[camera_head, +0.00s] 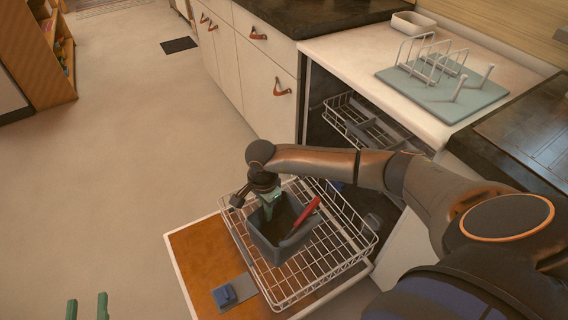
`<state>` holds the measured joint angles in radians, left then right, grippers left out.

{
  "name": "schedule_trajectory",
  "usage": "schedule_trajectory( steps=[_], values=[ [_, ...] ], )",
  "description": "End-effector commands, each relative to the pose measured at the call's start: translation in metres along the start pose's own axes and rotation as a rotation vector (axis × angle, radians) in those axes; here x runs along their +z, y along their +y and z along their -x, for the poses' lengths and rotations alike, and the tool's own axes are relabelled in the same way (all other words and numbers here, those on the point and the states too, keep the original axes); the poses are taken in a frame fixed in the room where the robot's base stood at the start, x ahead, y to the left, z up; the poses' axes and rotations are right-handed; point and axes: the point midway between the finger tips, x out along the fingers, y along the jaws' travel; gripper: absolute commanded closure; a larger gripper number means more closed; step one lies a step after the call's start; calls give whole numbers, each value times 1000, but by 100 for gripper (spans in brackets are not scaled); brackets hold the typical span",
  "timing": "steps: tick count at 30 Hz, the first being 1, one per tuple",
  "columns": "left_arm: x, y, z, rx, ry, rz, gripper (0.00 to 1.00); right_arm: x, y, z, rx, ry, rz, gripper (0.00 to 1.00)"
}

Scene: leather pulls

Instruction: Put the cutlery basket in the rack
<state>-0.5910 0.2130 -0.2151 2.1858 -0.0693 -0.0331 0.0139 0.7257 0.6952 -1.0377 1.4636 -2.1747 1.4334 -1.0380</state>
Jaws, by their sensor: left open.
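The grey cutlery basket (268,247) is over the pulled-out white wire lower rack (357,243), within its outline. I cannot tell whether its base touches the wires. A red-handled item (306,211) leans in the basket. My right gripper (268,207) is at the basket's far rim, with a green finger on the inside and the other hidden; it appears shut on the wall. My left gripper (87,307) shows only its two green fingertips at the bottom left edge, open and empty, well away from the rack.
The dishwasher door (196,260) is folded down under the rack, with a blue dispenser part (225,296) on it. An upper rack (350,118) shows inside. A drying stand on a blue mat (440,91) and a white dish (412,24) are on the counter. The floor at left is clear.

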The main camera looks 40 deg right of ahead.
Motion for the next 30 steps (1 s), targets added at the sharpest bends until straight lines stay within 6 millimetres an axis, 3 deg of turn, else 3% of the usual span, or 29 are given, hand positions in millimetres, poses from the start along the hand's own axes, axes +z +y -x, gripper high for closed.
schedule_trajectory(
  steps=[1,3,11,18,24,30],
  values=[
    [5,2,-2,4,51,-13,53,-6,-7,-25,-1,2,-98,100],
    [-2,4,-3,9,115,-29,53,-14,-15,-43,-1,1,-236,100],
    [-26,13,3,31,358,-87,53,-46,-41,-109,-1,1,-750,100],
    [-44,24,23,54,579,-136,53,-76,-60,-165,-1,0,-1224,100],
    [-56,34,44,72,737,-169,53,-99,-70,-201,-1,-1,-1564,100],
    [-64,39,58,83,822,-188,53,-112,-74,-216,-1,-1,-1751,100]
  ],
)
